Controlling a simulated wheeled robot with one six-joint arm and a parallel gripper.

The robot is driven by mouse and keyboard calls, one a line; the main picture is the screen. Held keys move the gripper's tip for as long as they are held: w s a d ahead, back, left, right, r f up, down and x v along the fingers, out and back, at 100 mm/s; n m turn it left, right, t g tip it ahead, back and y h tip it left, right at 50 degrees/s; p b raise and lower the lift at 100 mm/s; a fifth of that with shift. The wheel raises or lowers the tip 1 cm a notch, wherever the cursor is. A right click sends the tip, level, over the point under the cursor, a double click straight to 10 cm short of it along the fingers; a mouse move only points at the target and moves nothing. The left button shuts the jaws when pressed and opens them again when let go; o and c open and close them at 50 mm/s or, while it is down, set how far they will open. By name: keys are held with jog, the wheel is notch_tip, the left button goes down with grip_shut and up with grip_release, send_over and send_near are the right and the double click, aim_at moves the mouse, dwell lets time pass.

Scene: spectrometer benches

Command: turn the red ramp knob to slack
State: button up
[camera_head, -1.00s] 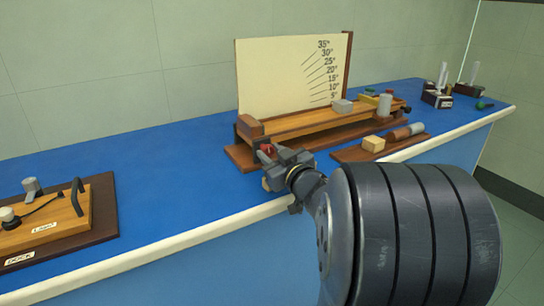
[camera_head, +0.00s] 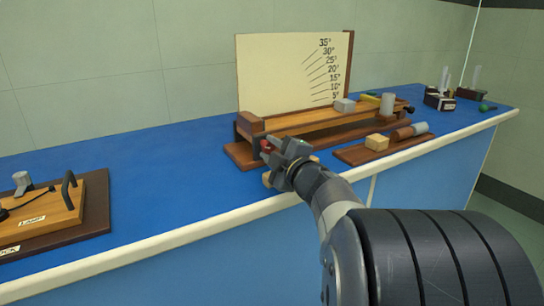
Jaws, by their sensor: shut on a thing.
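The wooden ramp (camera_head: 300,123) stands on its base on the blue bench, in front of a cream angle board (camera_head: 280,72) marked from 5° to 35°. The red ramp knob (camera_head: 265,145) is at the ramp's near left end, partly covered by my gripper. My gripper (camera_head: 268,153) is at the knob with its jaws shut on it. The knob's pointer and any slack mark are hidden or too small to read.
A grey block (camera_head: 345,105) and a grey cylinder (camera_head: 387,103) are on the ramp. A tray (camera_head: 352,153) with a wooden block (camera_head: 377,141) and cylinders lies to the right. A lamp dock (camera_head: 95,228) stands at the left. Bare blue bench lies between dock and ramp.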

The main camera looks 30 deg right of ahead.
jog(key=n+b, duration=0.1)
jog(key=n, duration=0.1)
jog(key=n+b, duration=0.2)
jog(key=n, duration=0.1)
jog(key=shift+f+n, duration=0.25)
jog(key=shift+n, duration=0.05)
jog(key=shift+n+b, duration=1)
jog(key=shift+n, duration=0.9)
jog(key=shift+r, duration=0.1)
jog(key=o, duration=0.9)
jog(key=shift+o, duration=0.2)
